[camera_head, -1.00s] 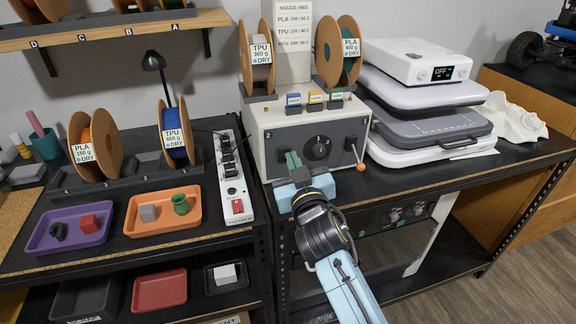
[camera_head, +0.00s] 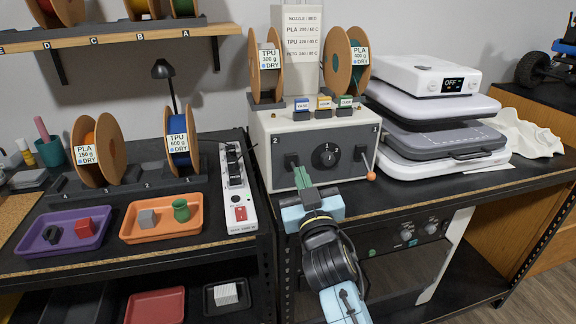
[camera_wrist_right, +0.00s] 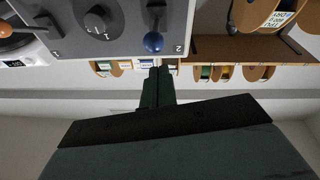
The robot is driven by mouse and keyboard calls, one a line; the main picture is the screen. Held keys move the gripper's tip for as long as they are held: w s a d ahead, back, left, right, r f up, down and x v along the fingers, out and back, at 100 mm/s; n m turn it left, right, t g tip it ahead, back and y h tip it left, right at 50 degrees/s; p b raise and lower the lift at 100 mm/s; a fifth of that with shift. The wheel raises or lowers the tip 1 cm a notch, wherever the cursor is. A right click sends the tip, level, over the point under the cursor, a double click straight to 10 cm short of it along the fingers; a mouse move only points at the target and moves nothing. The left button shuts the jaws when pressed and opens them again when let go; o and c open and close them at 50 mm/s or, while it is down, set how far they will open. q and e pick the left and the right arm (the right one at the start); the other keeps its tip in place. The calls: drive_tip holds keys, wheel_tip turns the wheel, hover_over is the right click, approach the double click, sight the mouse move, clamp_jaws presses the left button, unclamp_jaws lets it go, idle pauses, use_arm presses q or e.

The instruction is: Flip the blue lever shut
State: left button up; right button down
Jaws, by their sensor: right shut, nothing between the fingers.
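My right gripper (camera_head: 302,172) is shut and empty in front of the lever. Its closed fingers also show in the wrist view (camera_wrist_right: 158,77), close to the ball; I cannot tell whether they touch. My left gripper is not in view.
The lever's grey box (camera_head: 275,126) bears a central dial (camera_head: 326,155), an orange-tipped lever (camera_head: 370,176) and two spools on top. A white power strip (camera_head: 237,190) and trays stand to the left. Stacked pale appliances (camera_head: 430,110) stand to the right.

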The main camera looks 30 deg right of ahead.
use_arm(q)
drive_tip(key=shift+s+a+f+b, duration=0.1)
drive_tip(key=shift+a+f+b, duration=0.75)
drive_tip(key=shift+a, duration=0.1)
use_arm(e)
drive_tip(key=v, duration=1.2)
drive_tip(key=shift+f, duration=0.2)
